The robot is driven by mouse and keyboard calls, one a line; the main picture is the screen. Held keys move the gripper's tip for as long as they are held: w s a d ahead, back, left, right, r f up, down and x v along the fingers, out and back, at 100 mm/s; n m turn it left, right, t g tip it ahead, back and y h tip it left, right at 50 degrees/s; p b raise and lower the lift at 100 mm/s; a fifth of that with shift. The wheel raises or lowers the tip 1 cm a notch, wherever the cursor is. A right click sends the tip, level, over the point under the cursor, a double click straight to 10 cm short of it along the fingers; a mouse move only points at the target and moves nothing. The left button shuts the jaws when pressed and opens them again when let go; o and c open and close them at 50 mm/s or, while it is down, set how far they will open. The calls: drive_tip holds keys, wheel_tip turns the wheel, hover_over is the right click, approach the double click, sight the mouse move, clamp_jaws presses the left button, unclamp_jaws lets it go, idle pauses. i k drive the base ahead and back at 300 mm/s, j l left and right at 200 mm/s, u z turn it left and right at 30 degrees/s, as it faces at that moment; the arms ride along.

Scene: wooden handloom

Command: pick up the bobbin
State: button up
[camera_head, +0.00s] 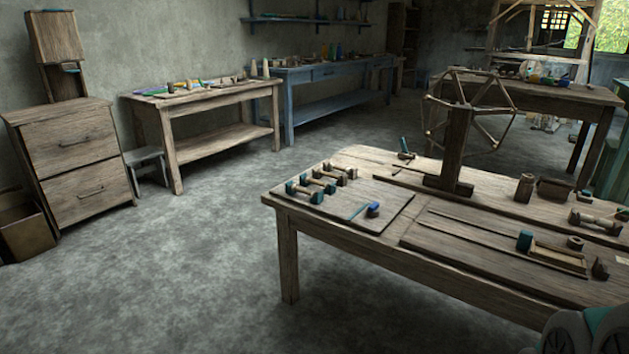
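Several spool-shaped wooden bobbins with dark or teal ends lie in a group on a flat board (390,208) at the left end of the near wooden table. One teal-ended bobbin (304,193) lies nearest the table's left edge. Another bobbin-like piece (595,221) lies at the table's right side. I cannot tell which one the task names. A small blue-ended piece (373,209) lies on the same board, beside a thin teal stick. My gripper is not in view; only a rounded pale and teal part, probably mine, shows at the bottom right corner.
A wooden winder (455,145) with a spoked wheel stands upright on the near table (340,225). A drawer cabinet (70,155), side table (205,97) and blue bench (325,72) line the wall.

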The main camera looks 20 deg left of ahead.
sight(320, 171)
drive_tip(key=u, duration=0.75)
drive_tip(key=i+j+z, duration=0.25)
drive_tip(key=i, duration=0.35)
drive_tip(key=i+j+z, duration=0.25)
drive_tip(key=i, duration=0.3)
drive_tip(key=i+j+z, duration=0.2)
drive_tip(key=i+j, duration=0.2)
drive_tip(key=i, duration=0.15)
